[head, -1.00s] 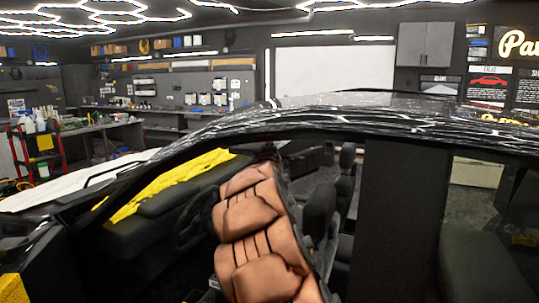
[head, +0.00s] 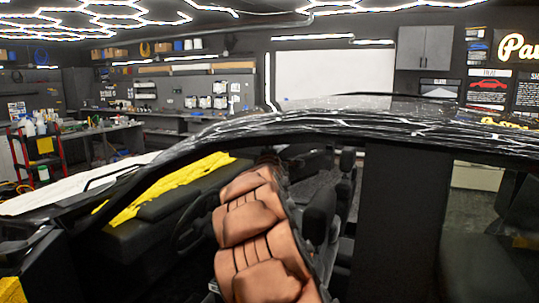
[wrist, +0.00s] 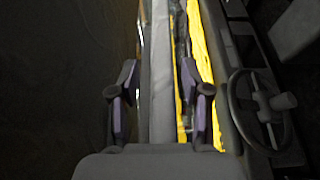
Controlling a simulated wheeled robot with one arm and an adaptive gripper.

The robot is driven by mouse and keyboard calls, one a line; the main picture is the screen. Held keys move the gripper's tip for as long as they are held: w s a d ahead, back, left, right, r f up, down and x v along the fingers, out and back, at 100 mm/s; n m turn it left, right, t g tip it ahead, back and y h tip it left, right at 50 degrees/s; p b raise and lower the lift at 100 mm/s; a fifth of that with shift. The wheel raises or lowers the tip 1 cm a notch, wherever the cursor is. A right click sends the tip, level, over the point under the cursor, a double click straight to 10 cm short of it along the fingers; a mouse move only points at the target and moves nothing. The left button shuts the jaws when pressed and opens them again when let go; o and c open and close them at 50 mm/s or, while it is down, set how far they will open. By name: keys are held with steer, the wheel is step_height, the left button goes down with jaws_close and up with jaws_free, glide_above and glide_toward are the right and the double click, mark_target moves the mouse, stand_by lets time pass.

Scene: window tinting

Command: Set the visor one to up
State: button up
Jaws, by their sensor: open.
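In the wrist view, a long pale grey strip (wrist: 160,75) runs upright between the two fingers of my gripper (wrist: 161,100). It may be the visor, seen nearly edge-on; I cannot be sure. My gripper is open, with one finger on each side of the strip, and I see no clear contact. In the head view, my orange-padded arm reaches into the car through the side opening, under the roof (head: 330,135). The gripper's tips and the visor cannot be made out there.
The steering wheel (wrist: 262,108) is to the right of the gripper in the wrist view. A yellow cloth (head: 175,185) lies along the dashboard. A front seat (head: 318,215) stands right of my arm, and a dark pillar (head: 385,215) farther right.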

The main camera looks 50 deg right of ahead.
steer(key=shift+s, duration=0.1)
steer(key=v, duration=1.2)
steer(key=shift+f, duration=0.1)
stand_by(0.6)
steer(key=s+a+f+m+g+y, duration=0.4)
steer(key=s+a+f+y, duration=0.15)
steer(key=a+f, duration=0.6)
steer(key=s+a+f+m+g+y, duration=0.35)
steer(key=s+a+f, duration=0.4)
steer(key=a, duration=0.65)
steer(key=s+a+f+g+y, duration=0.2)
steer(key=s+a+f+g, duration=0.1)
steer(key=s+a, duration=0.5)
steer(key=s+a+f+m+g+y, duration=0.1)
steer(key=s+a+f+g+y, duration=0.1)
steer(key=s+a, duration=0.7)
steer(key=s+f+g, duration=0.1)
steer(key=s+f, duration=0.1)
steer(key=s, duration=0.2)
steer(key=shift+s+f, duration=0.35)
steer(key=shift+a+g, duration=0.1)
steer(key=shift+g, duration=0.15)
steer(key=shift+c, duration=0.6)
